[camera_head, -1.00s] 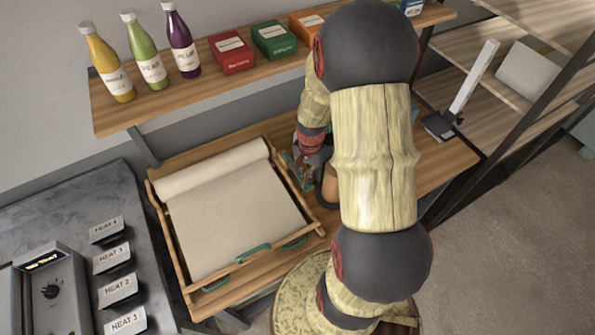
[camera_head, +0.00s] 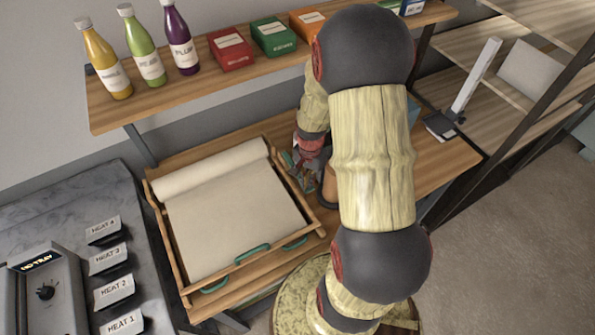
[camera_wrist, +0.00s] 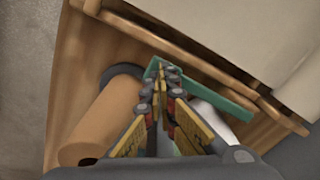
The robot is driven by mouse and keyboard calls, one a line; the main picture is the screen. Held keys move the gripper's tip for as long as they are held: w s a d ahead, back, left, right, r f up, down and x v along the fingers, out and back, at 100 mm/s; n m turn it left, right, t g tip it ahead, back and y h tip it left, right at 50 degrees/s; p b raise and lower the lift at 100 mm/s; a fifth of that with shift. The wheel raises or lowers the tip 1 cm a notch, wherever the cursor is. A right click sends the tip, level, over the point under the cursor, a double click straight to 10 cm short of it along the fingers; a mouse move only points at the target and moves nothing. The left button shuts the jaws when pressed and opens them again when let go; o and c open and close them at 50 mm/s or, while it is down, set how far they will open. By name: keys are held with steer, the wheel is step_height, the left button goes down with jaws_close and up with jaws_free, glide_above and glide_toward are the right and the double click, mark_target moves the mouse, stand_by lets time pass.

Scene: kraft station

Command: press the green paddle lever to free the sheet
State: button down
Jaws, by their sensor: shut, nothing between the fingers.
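A green paddle lever (camera_wrist: 215,98) lies slantwise along the wooden frame in the wrist view. Only a sliver of green (camera_head: 288,160) shows beside my gripper in the head view. My gripper (camera_wrist: 163,80) is shut and empty, with its fingertips over the lever's left end; I cannot tell whether they touch it. In the head view my gripper (camera_head: 308,172) is at the right side of the wooden frame, partly hidden by my arm. The pale sheet (camera_head: 235,215) lies flat in the frame (camera_head: 170,250), with its roll (camera_head: 210,168) at the back.
A brown cylinder (camera_wrist: 105,118) stands close to the left of my gripper. Several green pieces (camera_head: 253,252) sit along the frame's front. A shelf (camera_head: 200,92) with bottles and boxes hangs behind. A dark counter (camera_head: 75,200) with heat labels is at left.

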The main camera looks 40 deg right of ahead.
steer(key=shift+f+b, duration=1.25)
steer(key=shift+f, duration=0.7)
steer(key=shift+r, duration=0.15)
step_height(320, 180, up, 11)
steer(key=p, duration=0.8)
stand_by(0.5)
